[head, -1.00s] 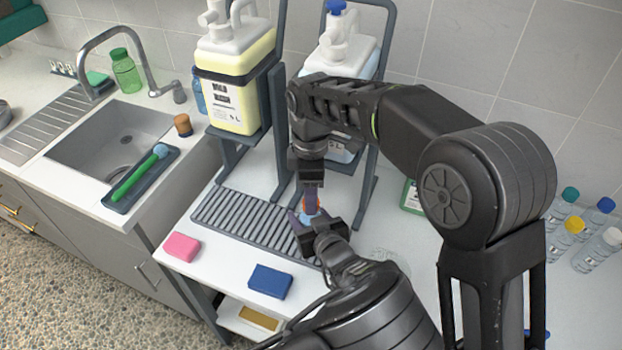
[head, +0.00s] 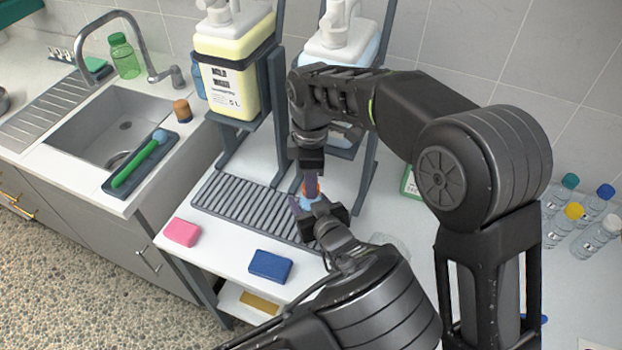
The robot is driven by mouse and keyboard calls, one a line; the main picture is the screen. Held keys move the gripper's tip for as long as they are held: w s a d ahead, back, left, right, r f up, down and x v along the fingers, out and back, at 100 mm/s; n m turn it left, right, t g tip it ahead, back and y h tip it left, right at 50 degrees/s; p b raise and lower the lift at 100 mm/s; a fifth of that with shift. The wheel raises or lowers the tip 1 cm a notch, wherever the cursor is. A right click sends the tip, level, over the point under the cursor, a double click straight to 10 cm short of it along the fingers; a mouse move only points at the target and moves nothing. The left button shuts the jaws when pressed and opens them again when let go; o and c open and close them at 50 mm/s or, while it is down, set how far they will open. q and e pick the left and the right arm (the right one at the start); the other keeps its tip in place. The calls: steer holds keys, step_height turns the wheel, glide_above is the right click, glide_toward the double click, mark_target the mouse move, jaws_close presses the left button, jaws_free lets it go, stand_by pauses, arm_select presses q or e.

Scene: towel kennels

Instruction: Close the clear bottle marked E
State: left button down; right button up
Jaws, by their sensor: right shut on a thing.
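A small bottle with a light blue body (head: 312,203) shows between my two grippers over the right end of the grey slatted drain rack. An orange cap (head: 318,187) shows right above it. My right gripper (head: 311,185) comes down from above and is shut on the orange cap. Whether the cap sits on the bottle's neck or just above it cannot be told. My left gripper (head: 318,217) is low beside the bottle, and its grip is largely hidden by its own wrist. No letter E can be read; most of the bottle is covered.
The drain rack (head: 235,205) lies on the white counter with a pink sponge (head: 182,232) and blue sponge (head: 270,265) in front. Jugs of yellow (head: 228,85) and pale liquid (head: 341,50) stand on racks behind. Several clear bottles (head: 595,237) stand at right. A sink (head: 110,125) is left.

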jaws_close()
steer(key=m, duration=0.9)
steer(key=shift+m, duration=0.4)
steer(key=o, duration=1.1)
jaws_free()
steer(key=shift+r, duration=2.25)
